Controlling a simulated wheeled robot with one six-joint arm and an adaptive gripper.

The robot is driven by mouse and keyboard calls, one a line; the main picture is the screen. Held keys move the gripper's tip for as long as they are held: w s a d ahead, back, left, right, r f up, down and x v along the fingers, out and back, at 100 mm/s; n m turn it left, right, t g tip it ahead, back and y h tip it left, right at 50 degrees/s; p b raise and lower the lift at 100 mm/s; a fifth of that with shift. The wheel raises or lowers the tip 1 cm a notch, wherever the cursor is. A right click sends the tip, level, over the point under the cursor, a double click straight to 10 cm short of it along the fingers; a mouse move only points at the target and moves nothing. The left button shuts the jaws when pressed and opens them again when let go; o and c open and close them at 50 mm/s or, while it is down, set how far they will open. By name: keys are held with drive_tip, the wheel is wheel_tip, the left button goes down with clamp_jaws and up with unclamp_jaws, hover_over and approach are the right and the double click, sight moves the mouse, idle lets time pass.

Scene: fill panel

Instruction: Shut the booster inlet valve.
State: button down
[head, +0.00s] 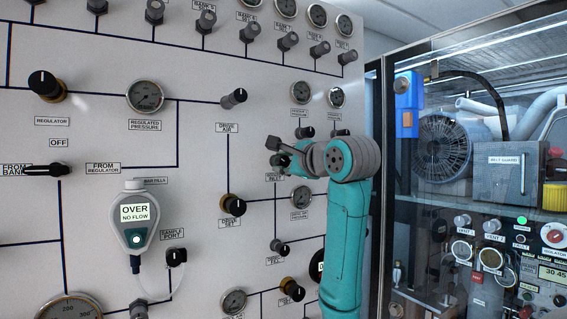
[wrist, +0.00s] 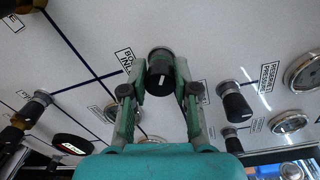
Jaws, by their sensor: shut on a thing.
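The booster inlet valve is a black knob (wrist: 160,79) on a grey stem, in the upper middle of the wrist view. Its label (wrist: 126,61), partly hidden, is just left of it. My gripper (wrist: 159,68) has one green finger on each side of the knob and is shut on it. A short pale mark shows on the knob's face; I cannot tell its exact angle. In the head view my gripper (head: 284,153) is at the panel, above the booster inlet label (head: 275,177), and hides most of the knob.
The white panel (head: 100,215) carries close neighbours: the drive air knob (head: 234,98), the drive set knob (head: 231,204) and several gauges. A handheld meter (head: 135,222) hangs at lower left. A glass-fronted cabinet (head: 470,200) stands to the right.

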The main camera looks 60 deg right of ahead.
drive_tip(key=m, duration=0.5)
drive_tip(key=shift+d+f, duration=0.1)
drive_tip(key=m, duration=0.5)
drive_tip(key=shift+m, duration=0.4)
idle(0.3)
drive_tip(key=c, duration=0.9)
unclamp_jaws()
drive_tip(key=shift+t, duration=0.3)
drive_tip(key=shift+o, duration=0.2)
drive_tip(key=shift+s, duration=0.1)
wheel_tip(320, 180, up, 10)
drive_tip(key=shift+r, duration=0.1)
